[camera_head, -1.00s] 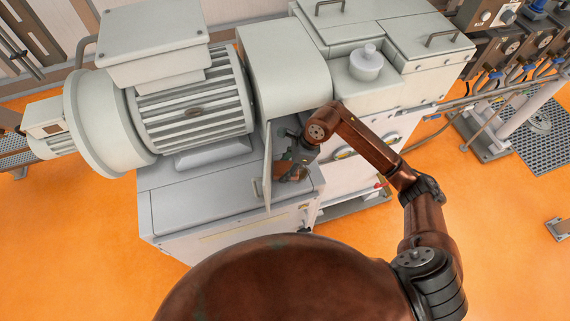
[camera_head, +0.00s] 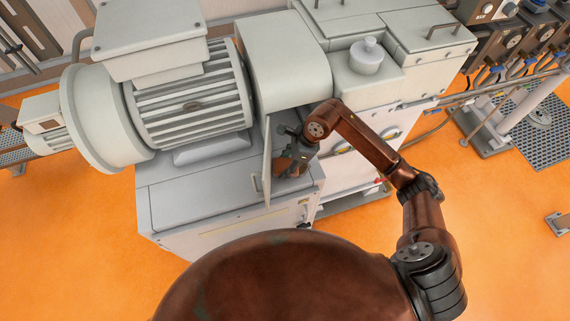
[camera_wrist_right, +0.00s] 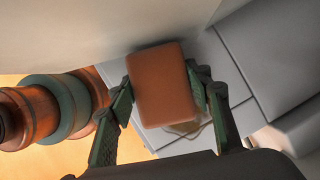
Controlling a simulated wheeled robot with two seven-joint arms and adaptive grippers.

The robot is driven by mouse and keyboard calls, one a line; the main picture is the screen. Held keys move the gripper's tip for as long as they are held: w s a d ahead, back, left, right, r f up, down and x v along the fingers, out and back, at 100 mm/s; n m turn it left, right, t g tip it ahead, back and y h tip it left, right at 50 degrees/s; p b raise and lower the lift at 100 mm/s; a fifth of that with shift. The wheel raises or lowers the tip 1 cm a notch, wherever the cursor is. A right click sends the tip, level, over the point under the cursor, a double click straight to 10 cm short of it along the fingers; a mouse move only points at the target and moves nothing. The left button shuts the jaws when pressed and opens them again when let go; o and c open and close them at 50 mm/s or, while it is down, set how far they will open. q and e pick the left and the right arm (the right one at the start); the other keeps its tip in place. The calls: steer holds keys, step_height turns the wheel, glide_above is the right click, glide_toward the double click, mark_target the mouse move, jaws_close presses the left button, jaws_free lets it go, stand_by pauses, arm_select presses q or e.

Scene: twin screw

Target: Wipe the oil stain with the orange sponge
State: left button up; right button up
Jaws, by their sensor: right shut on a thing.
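My right gripper (camera_head: 291,160) is inside the opening beside the grey door panel of the machine. It is shut on the orange sponge (camera_wrist_right: 163,85), which sits between its two green-padded fingers (camera_wrist_right: 164,100) in the right wrist view. In the head view the sponge is small and partly covered by the gripper. A faint tan, thin-edged patch (camera_wrist_right: 187,128) shows on the pale surface just past the sponge's lower edge; I cannot tell for sure that it is the oil stain. Whether the sponge touches the surface is unclear. My left gripper is not in view.
The upright door panel (camera_head: 267,165) stands just left of the gripper. A large grey motor (camera_head: 190,105) is on the left of the machine. A cover (camera_head: 287,72) overhangs behind the gripper. The cabinet top (camera_head: 190,196) at the front is bare.

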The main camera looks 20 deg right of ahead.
mark_target(310, 164)
steer(key=shift+f+b, duration=0.7)
steer(key=shift+f, duration=0.25)
steer(key=shift+d, duration=0.1)
steer(key=shift+d+b, duration=0.55)
steer(key=shift+d, duration=1.15)
steer(key=shift+w+d+f+b, duration=0.15)
steer(key=shift+d+b, duration=0.35)
steer(key=shift+d, duration=0.75)
steer(key=shift+s+d+f+b, duration=0.15)
steer(key=shift+d+b, duration=0.35)
steer(key=shift+d, duration=0.75)
steer(key=shift+w+d+r+b, duration=0.1)
steer(key=shift+d+b, duration=0.25)
steer(key=shift+d, duration=0.65)
steer(key=shift+d+r, duration=0.1)
steer(key=shift+d, duration=0.05)
